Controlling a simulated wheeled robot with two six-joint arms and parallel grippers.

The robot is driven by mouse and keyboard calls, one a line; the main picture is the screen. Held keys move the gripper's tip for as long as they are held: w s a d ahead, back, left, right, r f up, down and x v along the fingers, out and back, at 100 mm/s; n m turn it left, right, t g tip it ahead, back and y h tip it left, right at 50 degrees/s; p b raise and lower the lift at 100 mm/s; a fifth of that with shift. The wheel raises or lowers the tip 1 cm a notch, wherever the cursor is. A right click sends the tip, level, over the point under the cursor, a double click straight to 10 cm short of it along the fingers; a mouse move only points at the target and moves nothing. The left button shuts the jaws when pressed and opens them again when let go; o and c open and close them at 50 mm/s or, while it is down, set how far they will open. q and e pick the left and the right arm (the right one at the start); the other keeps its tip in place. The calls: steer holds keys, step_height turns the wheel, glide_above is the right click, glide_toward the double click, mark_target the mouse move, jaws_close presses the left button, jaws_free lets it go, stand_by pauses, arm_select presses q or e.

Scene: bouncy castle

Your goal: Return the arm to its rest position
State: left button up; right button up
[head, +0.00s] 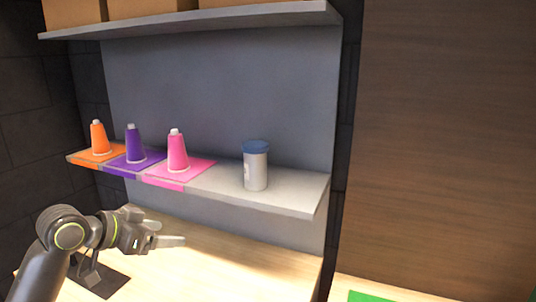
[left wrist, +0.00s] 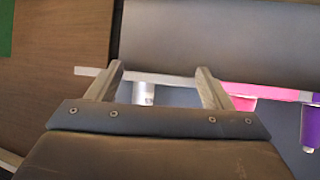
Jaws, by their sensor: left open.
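My left gripper (head: 172,236) is open, with nothing between its fingers. It is low on the left in the head view, above the wooden tabletop and below the grey shelf (head: 290,191). In the left wrist view, both fingers of the gripper (left wrist: 159,70) are spread apart. My right gripper is in neither view.
On the shelf stand an orange cone (head: 98,138), a purple cone (head: 134,146) and a pink cone (head: 178,152) on matching mats, and a grey blue-lidded canister (head: 256,171). The wooden tabletop (head: 255,272) is clear at centre. A wooden panel (head: 445,150) stands right.

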arm_select(q)
steer(key=s+a+f+n+g+y, duration=0.1)
steer(key=s+f+n+y, duration=0.1)
steer(key=s+f, duration=0.7)
steer(key=s+a+f+n+g+y, duration=0.15)
steer(key=s+f, duration=0.35)
steer(key=f, duration=0.9)
steer(key=s+a+f+n+g+y, duration=0.1)
steer(key=s+a+f+n+y, duration=0.15)
steer(key=s, duration=0.45)
steer(key=s+a+f+n+g+y, duration=0.1)
steer(key=s+f, duration=0.2)
steer(key=s, duration=0.5)
steer(key=s+a+f+n+g+y, duration=0.1)
steer(key=s+a+f+y, duration=0.1)
steer(key=s, duration=0.5)
step_height(320, 180, down, 24)
steer(key=a+g, duration=0.1)
steer(key=s+d+f+g, duration=0.1)
steer(key=s+f, duration=1.4)
steer(key=f, duration=0.1)
steer(key=shift+d+f+h, duration=0.15)
steer(key=shift+f+h, duration=0.1)
steer(key=shift+h, duration=0.05)
steer(key=shift+g, duration=0.25)
